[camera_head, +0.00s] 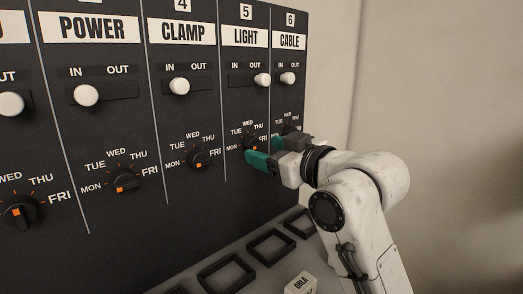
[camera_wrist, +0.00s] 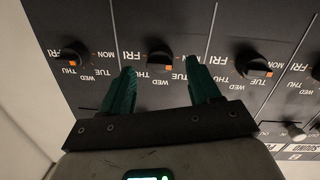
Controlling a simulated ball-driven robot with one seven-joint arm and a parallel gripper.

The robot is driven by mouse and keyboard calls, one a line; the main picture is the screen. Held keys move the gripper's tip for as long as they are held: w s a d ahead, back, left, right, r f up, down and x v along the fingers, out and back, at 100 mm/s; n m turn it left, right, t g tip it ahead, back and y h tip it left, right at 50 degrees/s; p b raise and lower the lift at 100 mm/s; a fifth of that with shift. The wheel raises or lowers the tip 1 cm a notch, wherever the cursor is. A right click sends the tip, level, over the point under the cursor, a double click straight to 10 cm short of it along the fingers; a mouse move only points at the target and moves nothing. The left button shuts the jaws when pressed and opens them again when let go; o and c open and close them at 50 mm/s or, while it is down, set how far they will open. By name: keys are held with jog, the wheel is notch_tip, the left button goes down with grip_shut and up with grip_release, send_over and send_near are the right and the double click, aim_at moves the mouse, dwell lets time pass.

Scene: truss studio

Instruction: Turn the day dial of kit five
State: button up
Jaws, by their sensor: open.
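The day dial of kit five (camera_head: 249,140) is a black knob with an orange mark, under the LIGHT label on the dark panel. In the head view my gripper (camera_head: 266,151) covers part of it and some of its day labels. In the wrist view the dial (camera_wrist: 160,59) lies between and just beyond my open gripper's (camera_wrist: 161,82) two green fingertips, with a gap on each side. The fingers are empty, and contact with the dial cannot be seen.
The clamp dial (camera_head: 199,160) and the cable dial (camera_wrist: 75,54) stand on either side. The light slider knob (camera_head: 262,79) sits above at the OUT side. Below the panel is a ledge with square frames (camera_head: 270,246) and a white labelled block (camera_head: 301,284).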

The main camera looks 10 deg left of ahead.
jog(key=v, duration=0.7)
jog(key=shift+s+d+b, duration=0.25)
jog(key=shift+s+b, duration=0.05)
jog(key=shift+b, duration=0.05)
